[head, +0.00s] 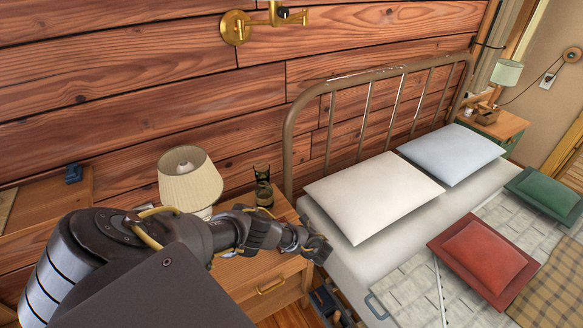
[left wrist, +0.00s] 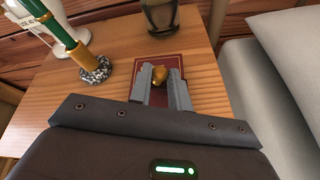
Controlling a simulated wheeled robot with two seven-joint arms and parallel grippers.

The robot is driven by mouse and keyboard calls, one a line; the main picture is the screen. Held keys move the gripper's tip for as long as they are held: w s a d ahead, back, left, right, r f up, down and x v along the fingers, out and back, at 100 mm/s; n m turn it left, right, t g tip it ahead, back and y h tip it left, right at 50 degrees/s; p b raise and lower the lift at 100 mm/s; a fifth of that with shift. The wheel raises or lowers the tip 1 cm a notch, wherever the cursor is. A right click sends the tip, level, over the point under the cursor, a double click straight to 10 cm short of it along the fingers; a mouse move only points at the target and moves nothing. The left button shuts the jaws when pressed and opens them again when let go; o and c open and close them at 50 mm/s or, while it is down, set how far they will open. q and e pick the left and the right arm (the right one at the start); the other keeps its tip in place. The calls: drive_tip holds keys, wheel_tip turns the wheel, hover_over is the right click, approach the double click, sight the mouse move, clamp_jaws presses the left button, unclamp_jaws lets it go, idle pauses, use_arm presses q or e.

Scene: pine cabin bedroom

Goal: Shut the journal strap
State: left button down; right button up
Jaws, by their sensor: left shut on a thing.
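The journal (left wrist: 171,62) is a dark red, flat thing lying on the wooden bedside table, seen in the left wrist view. My left gripper (left wrist: 164,80) is over it, its two grey fingers closed on a rounded brass-coloured piece that looks like part of the journal strap (left wrist: 163,73). The rest of the strap is hidden by the fingers and the gripper body. In the head view my left gripper (head: 316,248) is at the table's right edge, beside the bed, and the journal is hidden there. My right gripper is not in view.
The bedside table (head: 272,275) holds a cream-shaded lamp (head: 190,180) and a dark vessel (head: 263,185). The bed's metal headboard (head: 330,85) and white pillow (head: 372,197) are close on the right.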

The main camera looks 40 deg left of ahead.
use_arm(q)
drive_tip(key=shift+s+a+f+n+t+h+p, duration=0.25)
drive_tip(key=shift+s+f+n+t, duration=0.4)
drive_tip(key=shift+n, duration=0.35)
drive_tip(key=shift+f+n+t, duration=0.1)
drive_tip(key=shift+n+t, duration=0.15)
drive_tip(key=shift+n, duration=0.15)
drive_tip(key=shift+s, duration=0.1)
drive_tip(key=c, duration=1.4)
unclamp_jaws()
drive_tip(key=shift+f, duration=0.1)
drive_tip(key=shift+o, duration=0.2)
drive_tip(key=shift+d, duration=0.1)
drive_tip(key=shift+s+d+r+p, duration=0.1)
drive_tip(key=shift+d+r+p, duration=0.15)
drive_tip(key=shift+d+p, duration=0.1)
drive_tip(key=v, duration=0.9)
drive_tip(key=shift+s+d+r, duration=0.2)
drive_tip(key=shift+s+d, duration=0.05)
drive_tip(key=shift+s, duration=0.05)
